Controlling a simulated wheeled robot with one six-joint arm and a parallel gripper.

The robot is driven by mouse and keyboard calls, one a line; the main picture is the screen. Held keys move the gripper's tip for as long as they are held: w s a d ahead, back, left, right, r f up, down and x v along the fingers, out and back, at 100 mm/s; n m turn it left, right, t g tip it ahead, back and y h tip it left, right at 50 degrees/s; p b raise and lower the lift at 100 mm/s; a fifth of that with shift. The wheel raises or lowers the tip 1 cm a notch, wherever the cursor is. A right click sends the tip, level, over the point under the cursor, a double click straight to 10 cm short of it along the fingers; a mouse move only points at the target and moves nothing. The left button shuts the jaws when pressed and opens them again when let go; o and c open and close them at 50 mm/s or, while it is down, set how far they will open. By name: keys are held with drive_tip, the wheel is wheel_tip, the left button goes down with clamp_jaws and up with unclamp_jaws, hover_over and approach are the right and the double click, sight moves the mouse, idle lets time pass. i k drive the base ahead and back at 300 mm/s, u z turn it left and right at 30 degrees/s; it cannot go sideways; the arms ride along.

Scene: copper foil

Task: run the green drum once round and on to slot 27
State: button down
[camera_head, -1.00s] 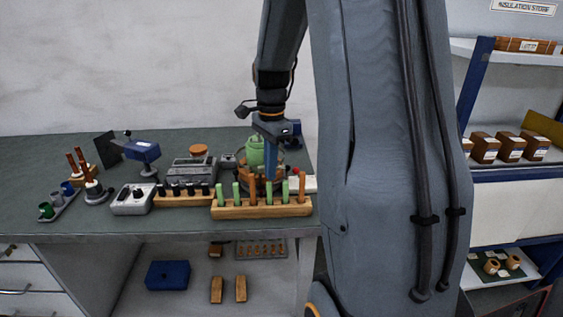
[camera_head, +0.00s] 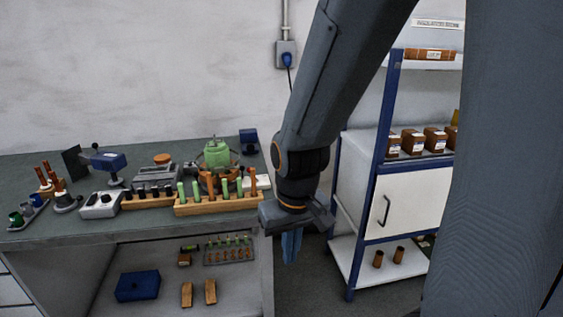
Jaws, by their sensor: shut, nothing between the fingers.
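The green drum (camera_head: 217,153) stands on the bench top towards the back right, behind a wooden rack (camera_head: 220,206) of green and copper-coloured pegs. The rack hides its lower part. Slot numbers are too small to read. My gripper (camera_head: 291,262) points down, shut and empty, in front of the gap just right of the bench. It is well apart from the drum, to its right and lower in the picture.
The bench top (camera_head: 40,165) holds a grey control box (camera_head: 100,205), a second peg rack and a blue-headed device (camera_head: 106,160). A white-and-blue shelf unit (camera_head: 410,205) stands to the right. Floor shows between bench and shelf.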

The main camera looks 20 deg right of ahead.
sight(217, 157)
drive_tip(key=z, duration=0.7)
drive_tip(key=k, duration=0.95)
drive_tip(key=z, duration=0.25)
drive_tip(key=i, duration=1.2)
drive_tip(key=u, duration=1.25)
drive_tip(key=i, duration=0.75)
drive_tip(key=u, duration=0.5)
